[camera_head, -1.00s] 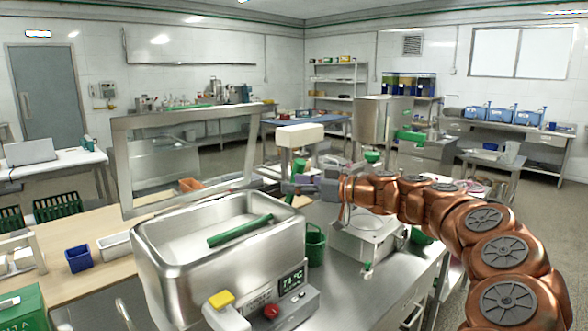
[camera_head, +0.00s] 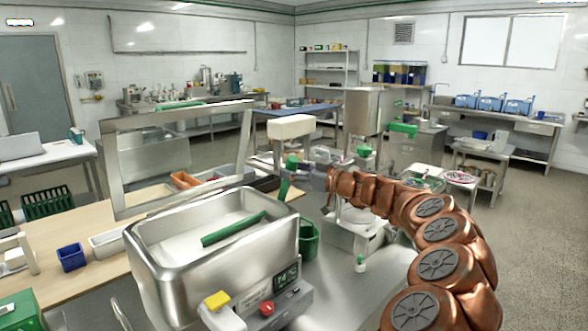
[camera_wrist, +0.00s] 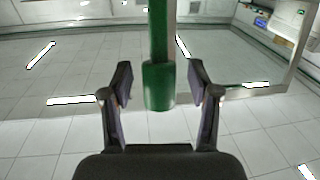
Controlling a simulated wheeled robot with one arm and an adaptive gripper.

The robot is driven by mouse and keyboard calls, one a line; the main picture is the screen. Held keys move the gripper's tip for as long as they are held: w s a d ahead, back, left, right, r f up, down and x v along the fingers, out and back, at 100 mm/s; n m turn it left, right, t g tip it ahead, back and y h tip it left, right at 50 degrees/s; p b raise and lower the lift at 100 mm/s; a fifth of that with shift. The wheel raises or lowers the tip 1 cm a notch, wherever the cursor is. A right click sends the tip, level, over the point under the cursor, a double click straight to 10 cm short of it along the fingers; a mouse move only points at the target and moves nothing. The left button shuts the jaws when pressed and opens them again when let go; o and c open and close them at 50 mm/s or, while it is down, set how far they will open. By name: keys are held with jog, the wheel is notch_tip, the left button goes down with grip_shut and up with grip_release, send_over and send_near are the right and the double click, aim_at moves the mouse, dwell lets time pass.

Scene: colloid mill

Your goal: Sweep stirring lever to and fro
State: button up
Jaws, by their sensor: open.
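A green grip on an upright rod, which I take for the stirring lever (camera_wrist: 158,86), stands between the two fingers of my gripper (camera_wrist: 159,84) in the wrist view. The fingers are open, with a gap on both sides of the grip. In the head view my gripper (camera_head: 303,172) is small, beyond the back right corner of the steel bath. A short green piece (camera_head: 284,188) shows just left of it, probably the same lever; its lower end is hidden. A separate green bar (camera_head: 233,229) lies slanted across the open bath.
A green cup (camera_head: 308,238) stands right of the bath. A steel hopper (camera_head: 362,110) rises behind my arm. Bare worktop (camera_head: 345,285) lies in front of it.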

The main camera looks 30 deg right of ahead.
grip_shut()
dwell(0.6)
jog(key=shift+a, duration=0.1)
